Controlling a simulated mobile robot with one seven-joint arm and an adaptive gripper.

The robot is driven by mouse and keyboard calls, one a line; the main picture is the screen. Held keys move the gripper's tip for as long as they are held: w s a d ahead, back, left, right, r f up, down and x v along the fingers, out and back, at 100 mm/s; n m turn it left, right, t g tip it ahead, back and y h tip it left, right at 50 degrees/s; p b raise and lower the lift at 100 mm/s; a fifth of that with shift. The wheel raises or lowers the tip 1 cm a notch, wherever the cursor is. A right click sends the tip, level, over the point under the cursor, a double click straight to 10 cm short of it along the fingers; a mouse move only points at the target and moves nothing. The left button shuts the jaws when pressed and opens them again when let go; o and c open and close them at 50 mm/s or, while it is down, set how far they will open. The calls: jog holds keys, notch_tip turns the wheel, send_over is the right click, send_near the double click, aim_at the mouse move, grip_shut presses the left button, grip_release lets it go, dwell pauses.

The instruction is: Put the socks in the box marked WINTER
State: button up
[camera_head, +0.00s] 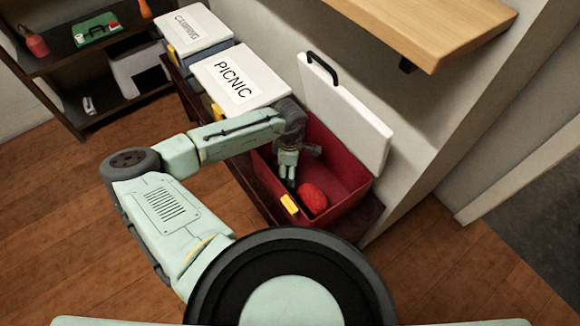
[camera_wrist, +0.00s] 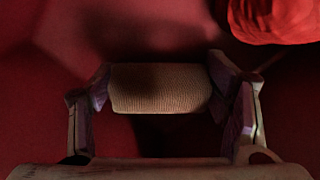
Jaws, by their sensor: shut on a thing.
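A dark red box (camera_head: 345,168) stands open at the right end of a row of boxes, its white lid (camera_head: 350,110) tilted up against the wall. No marking on it can be read. My gripper (camera_head: 288,178) reaches down inside this box. In the wrist view my gripper (camera_wrist: 161,90) is shut on a ribbed, tan roll that looks like the socks (camera_wrist: 160,80), held across between the two fingers. The box's red inside (camera_wrist: 45,60) fills the background. I cannot tell whether the socks touch the box floor. The socks cannot be made out in the head view.
A bright red rounded thing (camera_head: 313,198) lies in the red box; it also shows in the wrist view (camera_wrist: 275,18). Closed boxes marked PICNIC (camera_head: 262,90) and CAMPING (camera_head: 210,27) stand to the left. A wooden shelf (camera_head: 425,25) overhangs at upper right.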

jog(key=shift+f, duration=0.1)
jog(key=o, duration=1.2)
jog(key=shift+o, duration=0.2)
notch_tip(320, 180, up, 12)
jog(key=b, duration=0.1)
jog(key=shift+b, duration=0.3)
